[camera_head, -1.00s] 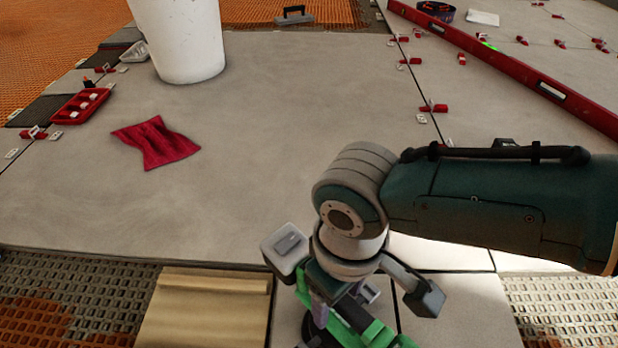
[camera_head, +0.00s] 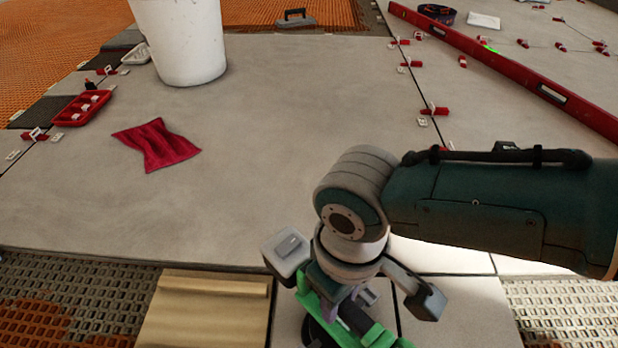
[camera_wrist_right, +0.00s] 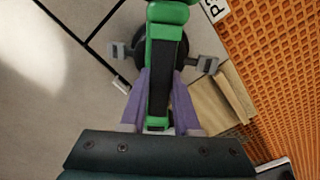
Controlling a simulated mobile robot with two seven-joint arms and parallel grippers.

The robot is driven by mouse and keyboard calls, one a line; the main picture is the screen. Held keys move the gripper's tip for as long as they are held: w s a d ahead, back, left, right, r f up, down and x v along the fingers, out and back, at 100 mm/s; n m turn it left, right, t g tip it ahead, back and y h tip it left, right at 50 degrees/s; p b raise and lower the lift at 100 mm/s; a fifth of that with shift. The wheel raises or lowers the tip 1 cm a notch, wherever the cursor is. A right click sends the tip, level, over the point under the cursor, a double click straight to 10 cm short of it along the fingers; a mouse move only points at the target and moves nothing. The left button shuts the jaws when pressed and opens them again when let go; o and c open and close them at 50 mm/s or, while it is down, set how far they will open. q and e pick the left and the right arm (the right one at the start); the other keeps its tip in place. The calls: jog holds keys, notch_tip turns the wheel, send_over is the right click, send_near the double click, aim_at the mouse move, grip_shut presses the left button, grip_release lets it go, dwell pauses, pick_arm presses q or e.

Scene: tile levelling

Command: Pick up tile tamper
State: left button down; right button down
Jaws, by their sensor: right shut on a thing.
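The tile tamper (camera_head: 318,305), a green tool with a black grip and a dark round base, is at the bottom of the head view, partly hidden by my right wrist and cut off by the frame edge. My right gripper (camera_head: 338,292) points down and is shut on its handle. In the right wrist view, the purple fingers of the right gripper (camera_wrist_right: 160,88) lie on both sides of the green and black handle of the tamper (camera_wrist_right: 163,45). The dark base shows behind it. I cannot tell whether the base touches the floor. My left gripper is not in view.
A white bucket (camera_head: 178,45), a red cloth (camera_head: 156,145) and a red tray (camera_head: 82,107) rest on the large tile (camera_head: 250,120). A long red level (camera_head: 510,70) lies at right. A wooden board (camera_head: 205,315) lies left of the tamper.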

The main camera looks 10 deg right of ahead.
jog(key=shift+r, duration=0.15)
jog(key=shift+r, duration=0.25)
notch_tip(320, 180, up, 26)
jog(key=p, duration=2.4)
jog(key=shift+f, duration=0.2)
